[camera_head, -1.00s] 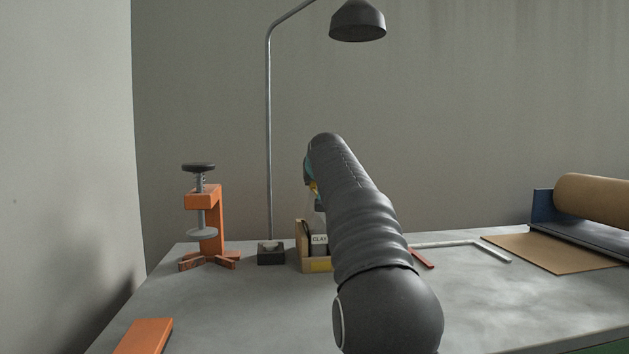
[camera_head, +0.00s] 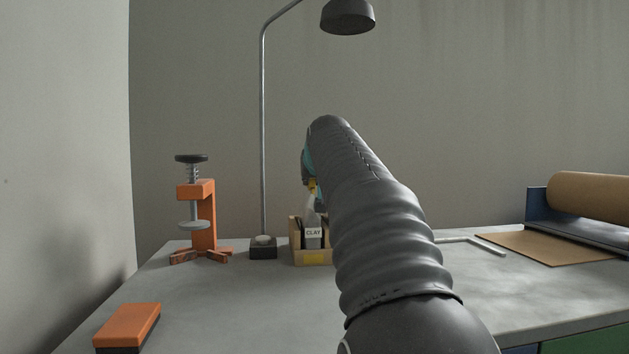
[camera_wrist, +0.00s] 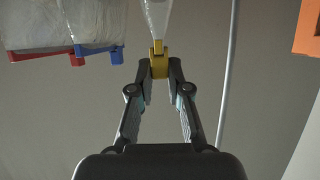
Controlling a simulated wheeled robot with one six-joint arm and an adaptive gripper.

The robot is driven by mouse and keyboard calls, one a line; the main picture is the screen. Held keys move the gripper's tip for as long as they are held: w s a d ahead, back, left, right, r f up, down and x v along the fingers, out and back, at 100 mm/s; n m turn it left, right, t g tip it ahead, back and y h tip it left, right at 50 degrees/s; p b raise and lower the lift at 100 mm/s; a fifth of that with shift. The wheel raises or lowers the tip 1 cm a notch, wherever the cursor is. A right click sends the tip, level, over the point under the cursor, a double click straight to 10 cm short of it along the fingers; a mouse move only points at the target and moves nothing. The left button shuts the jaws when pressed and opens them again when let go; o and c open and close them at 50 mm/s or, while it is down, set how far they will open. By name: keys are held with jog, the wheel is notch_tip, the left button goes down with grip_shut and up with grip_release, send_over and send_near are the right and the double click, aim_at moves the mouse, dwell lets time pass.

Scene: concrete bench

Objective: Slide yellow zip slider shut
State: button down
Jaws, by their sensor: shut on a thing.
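The yellow zip slider (camera_wrist: 159,64) sits at the edge of a clear bag (camera_wrist: 156,18) in the wrist view. My gripper (camera_wrist: 160,72) is shut on the slider, with a fingertip on each side of it. In the head view a bit of the yellow slider (camera_head: 312,184) shows beside my arm, above the bag labelled CLAY (camera_head: 313,233). That bag stands in a wooden holder (camera_head: 312,257). My arm hides most of the gripper and the right part of the holder in the head view.
Other bags with a red slider (camera_wrist: 75,52) and a blue slider (camera_wrist: 116,55) hang close by on the left in the wrist view. A lamp pole (camera_head: 263,140) and an orange press (camera_head: 204,215) stand left of the holder. An orange block (camera_head: 128,326) lies front left.

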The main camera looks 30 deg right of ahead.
jog(key=c, duration=1.1)
grip_release()
jog(key=v, duration=1.2)
